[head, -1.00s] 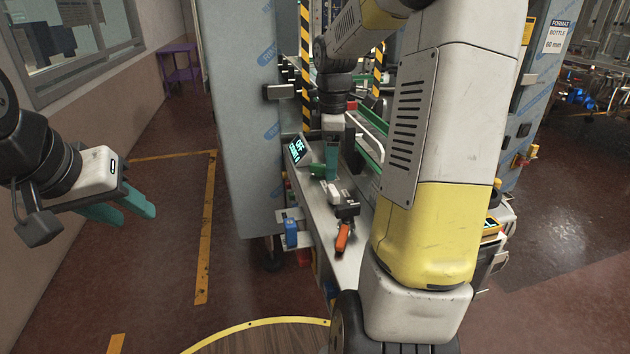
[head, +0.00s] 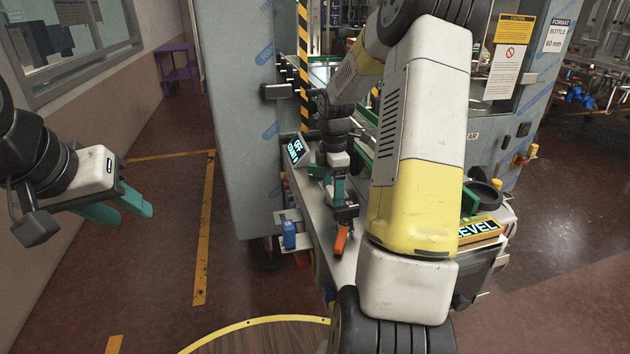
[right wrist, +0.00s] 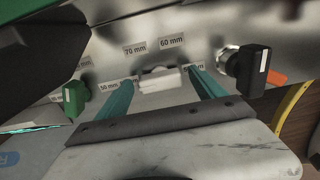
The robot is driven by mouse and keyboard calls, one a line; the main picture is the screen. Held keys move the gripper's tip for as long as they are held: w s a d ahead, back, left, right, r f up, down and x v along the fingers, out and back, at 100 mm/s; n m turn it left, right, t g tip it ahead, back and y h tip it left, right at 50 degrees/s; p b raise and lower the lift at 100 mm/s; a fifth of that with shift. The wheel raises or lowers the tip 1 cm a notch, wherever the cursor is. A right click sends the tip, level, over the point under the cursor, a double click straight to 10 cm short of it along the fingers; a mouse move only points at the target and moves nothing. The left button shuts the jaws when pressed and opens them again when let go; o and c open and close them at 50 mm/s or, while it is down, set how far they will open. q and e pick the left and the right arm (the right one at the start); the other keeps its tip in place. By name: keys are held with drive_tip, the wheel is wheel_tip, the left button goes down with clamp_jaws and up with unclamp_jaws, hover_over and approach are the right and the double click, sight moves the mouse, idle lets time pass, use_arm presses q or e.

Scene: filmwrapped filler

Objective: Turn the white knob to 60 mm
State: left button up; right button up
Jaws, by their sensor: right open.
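The white knob (right wrist: 166,79) is in the right wrist view, a pale block on the metal panel, between my right gripper's two teal fingers. My right gripper (right wrist: 161,80) is open, with a finger on each side of the knob; I cannot tell whether they touch it. A printed 60 mm label (right wrist: 172,43) is above the knob, beside a 70 mm label (right wrist: 135,49). Which mark the knob points at is unclear. In the head view my right gripper (head: 340,188) hides the knob. My left gripper (head: 124,209) is open and empty.
A black knob (right wrist: 248,70) is close right of the fingers, near an orange handle (head: 341,240). A green knob (right wrist: 75,99) is to the left. A display (head: 296,149) reads OFF. A sign (head: 559,36) reads FORMAT BOTTLE 60 mm. Floor below my left gripper is clear.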

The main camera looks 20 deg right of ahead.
drive_tip(key=c, duration=1.4)
drive_tip(key=shift+o, duration=0.2)
drive_tip(key=shift+m, duration=0.3)
drive_tip(key=m, duration=1.1)
drive_tip(key=shift+m, duration=0.3)
drive_tip(key=m, duration=0.6)
drive_tip(key=shift+a, duration=0.1)
drive_tip(key=m, duration=0.5)
drive_tip(key=shift+m, duration=0.4)
